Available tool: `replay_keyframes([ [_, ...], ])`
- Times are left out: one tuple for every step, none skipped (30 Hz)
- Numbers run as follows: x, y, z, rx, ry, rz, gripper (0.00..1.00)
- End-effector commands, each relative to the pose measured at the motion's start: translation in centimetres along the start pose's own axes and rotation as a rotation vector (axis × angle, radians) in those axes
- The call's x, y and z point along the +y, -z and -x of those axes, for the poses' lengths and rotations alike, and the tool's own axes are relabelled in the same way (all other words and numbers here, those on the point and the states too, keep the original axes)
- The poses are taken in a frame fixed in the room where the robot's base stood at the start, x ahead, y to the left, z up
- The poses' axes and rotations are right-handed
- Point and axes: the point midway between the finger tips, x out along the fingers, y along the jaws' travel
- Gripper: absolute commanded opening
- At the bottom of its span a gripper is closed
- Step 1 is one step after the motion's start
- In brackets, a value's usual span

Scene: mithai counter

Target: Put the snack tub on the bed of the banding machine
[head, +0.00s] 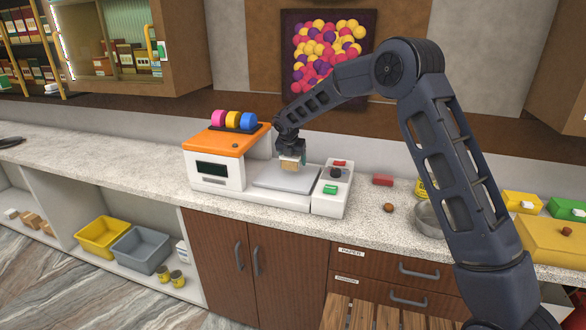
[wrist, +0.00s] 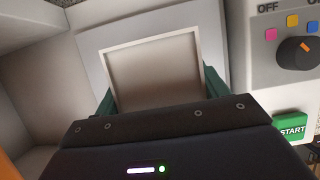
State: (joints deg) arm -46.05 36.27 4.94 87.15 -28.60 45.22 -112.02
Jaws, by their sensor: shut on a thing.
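The snack tub (head: 288,166) is a small tan tub with a pale rim. My gripper (head: 291,156) is shut on it from above and holds it over the banding machine's grey bed (head: 286,181). In the wrist view the tub (wrist: 154,72) shows as a square pale rim around a beige face, between the green fingers of my gripper (wrist: 158,92). The banding machine (head: 216,177) is white with an orange top. I cannot tell whether the tub's underside touches the bed.
The machine's control panel (head: 333,189) stands right of the bed, with a dark knob and green START button (wrist: 290,128). Coloured rolls (head: 234,121) sit on the orange top.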

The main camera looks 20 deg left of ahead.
Motion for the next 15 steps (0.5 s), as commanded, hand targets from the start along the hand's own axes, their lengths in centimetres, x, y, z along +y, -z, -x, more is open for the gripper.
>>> replay_keyframes([
  [0.0,0.2,-0.4,0.001,0.001,0.001,0.46],
  [0.0,0.3,-0.7,0.001,0.001,0.000,0.46],
  [-0.1,0.5,-1.2,0.001,0.002,0.000,0.46],
  [-0.1,0.7,-1.6,0.001,0.003,0.000,0.46],
  [0.0,0.9,-2.0,0.001,0.003,0.000,0.46],
  [0.0,1.1,-2.6,0.001,0.002,0.001,0.46],
  [0.0,1.3,-2.9,0.001,0.001,0.001,0.46],
  [0.0,1.4,-3.2,0.001,0.001,0.001,0.46],
  [0.0,1.5,-3.5,0.001,0.001,0.000,0.46],
  [0.0,1.5,-3.6,0.000,0.001,0.000,0.46],
  [0.0,1.5,-3.6,0.000,0.000,0.000,0.46],
  [0.0,1.5,-3.6,0.000,0.000,-0.001,0.46],
  [0.0,1.5,-3.6,0.000,0.000,-0.001,0.46],
  [0.0,1.5,-3.6,0.000,0.000,-0.001,0.46],
  [0.0,1.5,-3.6,0.000,0.000,-0.001,0.46],
])
